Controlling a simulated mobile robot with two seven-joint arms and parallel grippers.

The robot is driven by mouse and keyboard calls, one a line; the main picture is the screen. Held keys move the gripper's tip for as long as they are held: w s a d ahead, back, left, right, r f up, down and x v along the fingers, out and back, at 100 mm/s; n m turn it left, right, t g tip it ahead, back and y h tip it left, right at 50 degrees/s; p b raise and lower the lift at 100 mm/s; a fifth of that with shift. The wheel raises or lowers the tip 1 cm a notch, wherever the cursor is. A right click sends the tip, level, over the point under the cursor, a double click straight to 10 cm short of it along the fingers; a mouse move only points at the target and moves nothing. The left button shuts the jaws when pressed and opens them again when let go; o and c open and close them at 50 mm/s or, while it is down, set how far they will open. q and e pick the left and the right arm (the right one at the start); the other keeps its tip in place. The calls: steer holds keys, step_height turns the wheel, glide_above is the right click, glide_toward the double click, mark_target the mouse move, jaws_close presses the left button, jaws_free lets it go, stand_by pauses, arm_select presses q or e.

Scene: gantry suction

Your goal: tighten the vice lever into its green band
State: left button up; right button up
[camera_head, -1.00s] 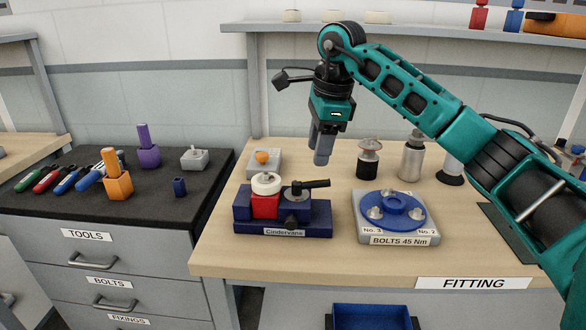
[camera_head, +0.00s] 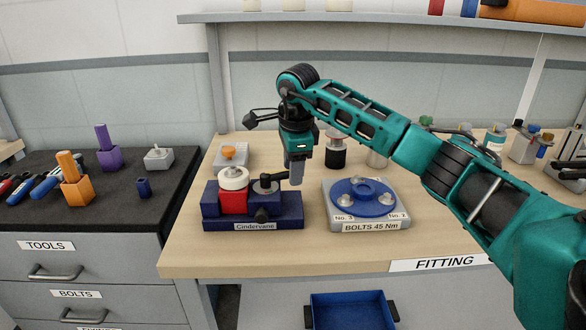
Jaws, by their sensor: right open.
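The blue vice (camera_head: 254,223), labelled Cindervane, stands on the bench with a red block (camera_head: 233,203) and a white round part in its jaws. Its black lever (camera_head: 271,182) sits on top at the right and points right. My right gripper (camera_head: 296,175) is open and points down at the lever's outer end. Its fingers cover the lever tip, and I cannot tell whether the lever lies between them or touches them. No green band can be made out on the vice. My left gripper is not in view.
A grey plate (camera_head: 335,213) with a blue flange (camera_head: 364,198), labelled BOLTS 45 Nm, stands close right of the vice. A grey block with an orange knob (camera_head: 229,153) is behind it. A dark canister (camera_head: 335,152) stands behind my gripper. The bench front is clear.

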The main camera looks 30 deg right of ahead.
steer(key=shift+f, duration=0.2)
jaws_close()
stand_by(0.4)
